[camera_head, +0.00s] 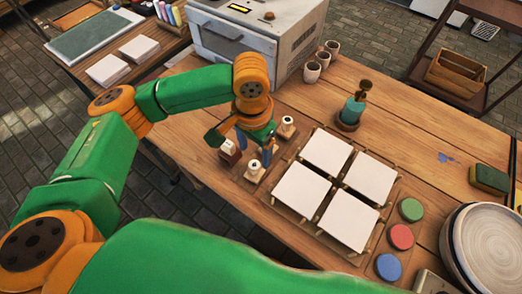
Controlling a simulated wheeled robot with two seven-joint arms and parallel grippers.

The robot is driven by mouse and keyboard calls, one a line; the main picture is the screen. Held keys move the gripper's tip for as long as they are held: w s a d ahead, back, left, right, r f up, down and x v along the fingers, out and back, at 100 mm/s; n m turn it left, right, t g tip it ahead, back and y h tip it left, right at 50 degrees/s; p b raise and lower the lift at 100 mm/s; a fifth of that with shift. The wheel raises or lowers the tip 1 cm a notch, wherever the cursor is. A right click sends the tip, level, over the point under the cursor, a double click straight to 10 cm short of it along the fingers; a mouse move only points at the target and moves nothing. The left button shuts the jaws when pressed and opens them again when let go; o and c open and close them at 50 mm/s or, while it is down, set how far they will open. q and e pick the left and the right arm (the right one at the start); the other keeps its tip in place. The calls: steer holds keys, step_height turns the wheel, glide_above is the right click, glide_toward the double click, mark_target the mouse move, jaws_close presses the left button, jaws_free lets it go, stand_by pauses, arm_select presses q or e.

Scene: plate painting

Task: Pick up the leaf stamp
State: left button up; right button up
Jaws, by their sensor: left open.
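Several small stamps with pale handles stand on the wooden table left of the white plates. One stamp (230,153) has a dark reddish block, one stamp (255,172) is nearer the front, and one stamp (287,127) is farther back. Which one bears the leaf cannot be told, as their printing faces are hidden. My left gripper (255,148) points down among these stamps, open, with its fingers partly hiding the area between them. Whether a finger touches a stamp is unclear. My right gripper is not in view.
Square white plates (326,152) lie on a wooden rack right of the stamps. Green, red (401,237) and blue round pads sit along its right side. An oven (255,35) borders the back left.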

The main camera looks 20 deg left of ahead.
mark_target(254, 164)
arm_select(q)
steer(key=f, duration=0.2)
steer(key=s+f, duration=0.1)
steer(key=f, duration=0.2)
steer(key=shift+s+f, duration=0.1)
steer(key=shift+f, duration=0.15)
steer(key=shift+w+f, duration=0.25)
steer(key=shift+f, duration=0.25)
steer(key=shift+r, duration=0.1)
jaws_close()
